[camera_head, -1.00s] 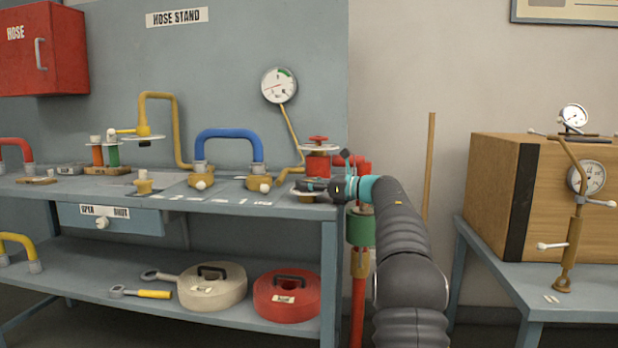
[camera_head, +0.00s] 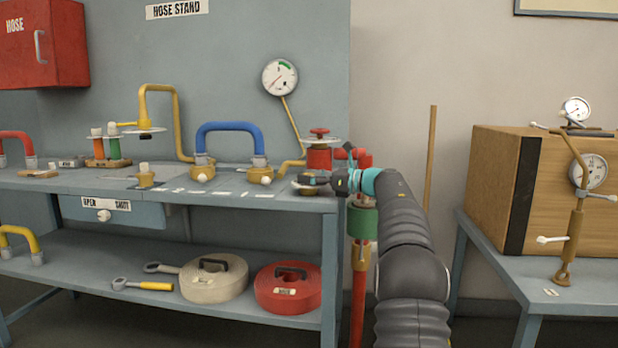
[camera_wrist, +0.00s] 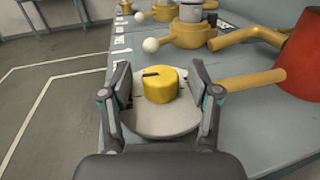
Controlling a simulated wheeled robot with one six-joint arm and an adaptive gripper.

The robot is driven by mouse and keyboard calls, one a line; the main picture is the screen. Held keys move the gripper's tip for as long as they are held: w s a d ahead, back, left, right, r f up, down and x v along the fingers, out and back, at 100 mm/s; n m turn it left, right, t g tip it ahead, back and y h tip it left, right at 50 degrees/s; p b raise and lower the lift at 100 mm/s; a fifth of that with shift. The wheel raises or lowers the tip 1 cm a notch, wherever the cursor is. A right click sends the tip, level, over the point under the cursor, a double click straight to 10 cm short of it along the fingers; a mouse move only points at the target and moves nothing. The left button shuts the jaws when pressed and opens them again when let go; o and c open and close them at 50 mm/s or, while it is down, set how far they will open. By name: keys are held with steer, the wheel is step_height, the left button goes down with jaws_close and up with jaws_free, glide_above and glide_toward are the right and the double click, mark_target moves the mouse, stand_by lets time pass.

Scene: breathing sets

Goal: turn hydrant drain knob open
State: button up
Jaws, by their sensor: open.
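The drain knob (camera_wrist: 160,85) is a short yellow cylinder with a black mark on its top at the left. It stands on a round pale plate (camera_wrist: 165,120) in the wrist view. My gripper (camera_wrist: 161,79) is open, with one finger on each side of the knob and gaps showing between fingers and knob. In the head view my gripper (camera_head: 322,184) is at the bench's right front corner, and the knob is hidden there. The red hydrant (camera_head: 319,159) with its red handwheel stands just behind it; its red body (camera_wrist: 302,55) is at the right in the wrist view.
A yellow pipe (camera_wrist: 252,80) runs from the hydrant close to my right finger. Brass valves with white ball ends (camera_head: 203,173) stand along the bench (camera_head: 120,187). A gauge (camera_head: 280,77) hangs behind. Open floor (camera_wrist: 55,100) lies left of the bench in the wrist view.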

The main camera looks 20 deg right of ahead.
steer(key=v, duration=1.1)
steer(key=shift+s+d, duration=0.2)
steer(key=shift+s, duration=0.05)
